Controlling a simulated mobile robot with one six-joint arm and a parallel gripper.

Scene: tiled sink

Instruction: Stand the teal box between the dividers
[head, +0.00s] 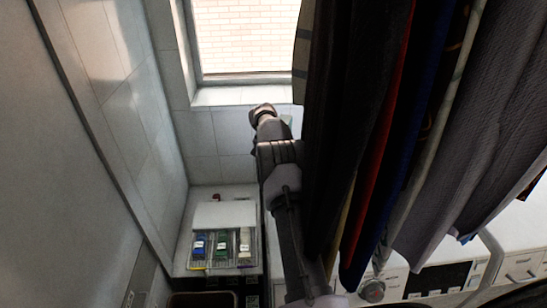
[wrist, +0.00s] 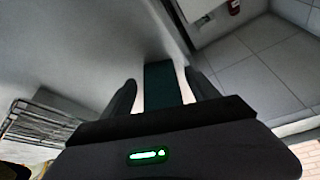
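The teal box (wrist: 162,88) is dark in the wrist view, upright in the picture between the two fingers of my gripper (wrist: 160,82). The fingers flank it closely and appear shut on it; its far end runs beyond the fingertips.
Hanging clothes (head: 390,130) fill the middle and right of the head view, close to my arm. A white panel (head: 225,214) is behind the rack. A small red object (head: 217,197) is at the back of the ledge. A window (head: 245,40) is above; white appliances (head: 430,280) stand lower right.

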